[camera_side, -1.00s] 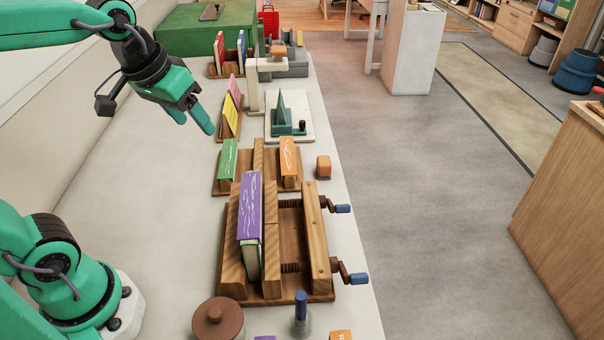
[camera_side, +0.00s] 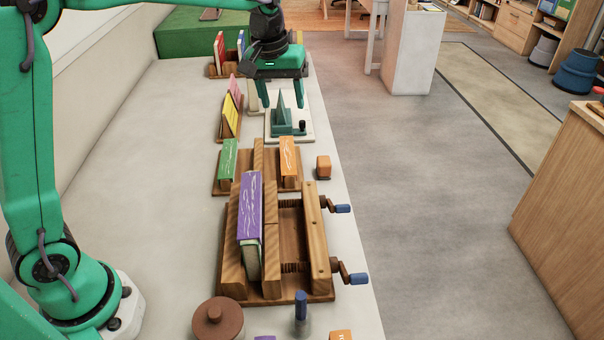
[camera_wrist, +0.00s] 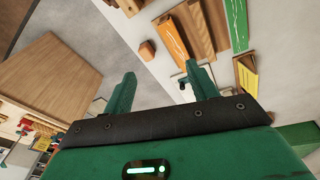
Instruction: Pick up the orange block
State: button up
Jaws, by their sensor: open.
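A wooden press (camera_side: 315,240) holding a purple book (camera_side: 250,212) stands in front of the block, with blue-handled cranks (camera_side: 343,209) on its right. A green book (camera_side: 228,158) is on the rack's left. The bench's right edge is close to the block.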

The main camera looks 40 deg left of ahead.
jog(key=w+d+f+n+g, duration=0.1)
jog(key=w+f, duration=0.4)
jog(key=w, duration=0.1)
jog(key=n+g, duration=0.1)
jog(key=n, duration=0.1)
send_over(324, 160)
jog(key=f, duration=0.9)
jog(key=shift+s+d+f, duration=0.15)
jog(key=shift+s+d, duration=0.05)
jog(key=shift+s, duration=0.05)
jog(key=shift+w+d+f, duration=0.1)
jog(key=shift+w+f, duration=0.15)
jog(key=shift+f, duration=0.35)
jog(key=shift+f, duration=0.15)
jog(key=shift+f, duration=1.2)
jog(key=shift+f, duration=0.1)
jog(key=shift+a+f, duration=0.15)
jog(key=shift+f, duration=1.1)
jog(key=shift+a+f, duration=0.15)
jog(key=shift+f, duration=1.05)
jog(key=shift+c, duration=0.2)
